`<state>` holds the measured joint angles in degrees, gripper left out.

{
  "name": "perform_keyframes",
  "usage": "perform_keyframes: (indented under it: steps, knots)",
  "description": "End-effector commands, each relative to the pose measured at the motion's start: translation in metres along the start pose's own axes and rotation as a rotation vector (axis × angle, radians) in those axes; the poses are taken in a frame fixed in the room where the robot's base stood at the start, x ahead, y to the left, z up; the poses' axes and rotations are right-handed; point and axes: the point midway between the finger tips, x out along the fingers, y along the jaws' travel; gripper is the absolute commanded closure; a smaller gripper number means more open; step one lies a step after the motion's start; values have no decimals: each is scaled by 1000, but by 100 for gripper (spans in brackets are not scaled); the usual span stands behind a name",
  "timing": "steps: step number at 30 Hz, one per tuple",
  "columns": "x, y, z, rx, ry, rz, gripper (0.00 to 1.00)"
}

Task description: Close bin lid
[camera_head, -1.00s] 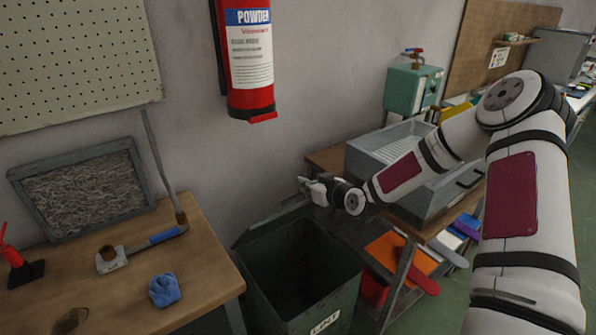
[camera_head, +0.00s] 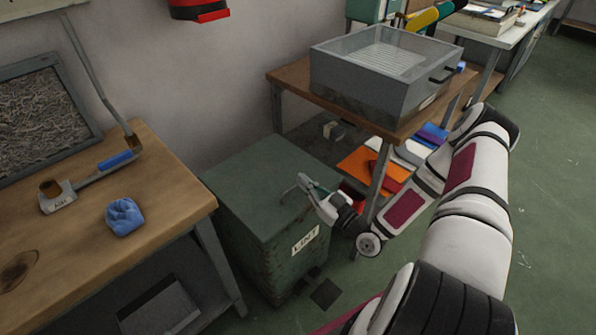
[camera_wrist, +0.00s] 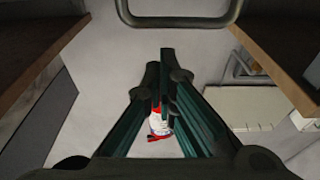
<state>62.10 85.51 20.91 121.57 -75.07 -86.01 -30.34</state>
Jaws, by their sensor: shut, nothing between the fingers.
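The dark green bin (camera_head: 265,255) with a LINT label stands on the floor beside the wooden bench. Its lid (camera_head: 265,190) lies flat across the top, and the inside is hidden. I see no gap at the lid's edge from here. My gripper (camera_head: 303,182) is at the lid's right front edge, with its fingers shut and empty. I cannot tell whether it touches the lid. The wrist view shows the shut green fingers (camera_wrist: 163,60). A bent grey bar (camera_wrist: 180,18) crosses the top of that view; I cannot tell what it belongs to.
A table with a grey metal box (camera_head: 375,80) stands behind right. The fire extinguisher (camera_wrist: 158,122) shows in the wrist view. Green floor (camera_head: 550,190) is open at right.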

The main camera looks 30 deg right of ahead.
Motion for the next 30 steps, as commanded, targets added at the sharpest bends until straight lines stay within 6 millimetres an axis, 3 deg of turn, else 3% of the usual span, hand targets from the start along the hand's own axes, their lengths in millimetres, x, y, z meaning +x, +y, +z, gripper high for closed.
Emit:
perform_keyframes:
  steps: [3, 10, 30]
  knots:
    - [-6, 0, 16, 0, 0, 0, 100]
    - [-10, 0, 27, -1, 0, 0, 100]
    - [-5, 2, 20, -2, 1, -3, 100]
